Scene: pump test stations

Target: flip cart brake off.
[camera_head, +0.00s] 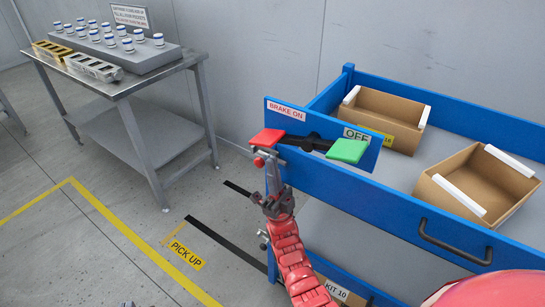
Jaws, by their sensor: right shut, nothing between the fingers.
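The blue cart (390,208) carries a brake panel with a black rocker bar (308,142). A red pad (267,138) sits at its left end under a "BRAKE ON" label (287,110). A green pad (347,151) sits at its right end near an "OFF" label (356,135). Relative to the panel's slope, the green end looks raised and the red end lower. My right gripper (268,163) is shut and empty, its tips just below the red pad in the picture. I cannot tell whether they touch it. My left gripper is out of view.
Open cardboard boxes (460,170) stand in the cart's top tray. A black handle (455,243) sticks out from its front.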

